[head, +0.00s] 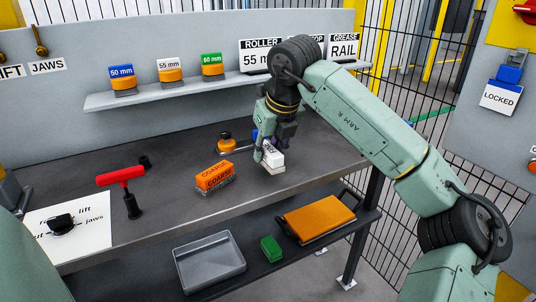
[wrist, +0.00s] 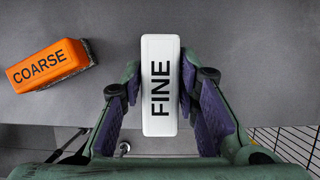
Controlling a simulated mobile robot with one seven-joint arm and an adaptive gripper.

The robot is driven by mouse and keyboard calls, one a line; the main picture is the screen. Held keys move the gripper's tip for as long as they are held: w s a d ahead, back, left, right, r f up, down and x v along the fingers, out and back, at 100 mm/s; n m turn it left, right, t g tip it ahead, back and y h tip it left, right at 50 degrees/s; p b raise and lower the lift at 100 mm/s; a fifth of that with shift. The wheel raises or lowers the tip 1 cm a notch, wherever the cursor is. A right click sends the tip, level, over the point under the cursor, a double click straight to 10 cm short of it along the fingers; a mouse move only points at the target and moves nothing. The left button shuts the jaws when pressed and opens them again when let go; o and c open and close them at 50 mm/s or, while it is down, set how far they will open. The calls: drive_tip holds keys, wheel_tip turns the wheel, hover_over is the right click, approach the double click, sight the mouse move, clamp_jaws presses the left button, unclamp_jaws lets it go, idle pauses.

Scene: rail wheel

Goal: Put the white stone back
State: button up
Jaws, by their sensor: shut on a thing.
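The white stone (wrist: 160,112), marked FINE, is between the two fingers of my gripper (wrist: 160,105) in the wrist view. My gripper is shut on it. In the head view the white stone (head: 271,155) is under my gripper (head: 268,143), low over the grey bench top (head: 330,150), with a pale base below it. I cannot tell whether that base touches the bench. The fingers partly hide the stone in the head view.
An orange COARSE stone (head: 214,177) lies left of my gripper. A small orange-and-black knob (head: 227,143) stands behind it. A red-handled tool (head: 121,176) stands further left. A shelf (head: 200,91) with labelled blocks runs behind. Bench space right of my gripper is clear.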

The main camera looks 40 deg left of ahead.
drive_tip(key=shift+f, duration=1.3)
drive_tip(key=o, duration=1.1)
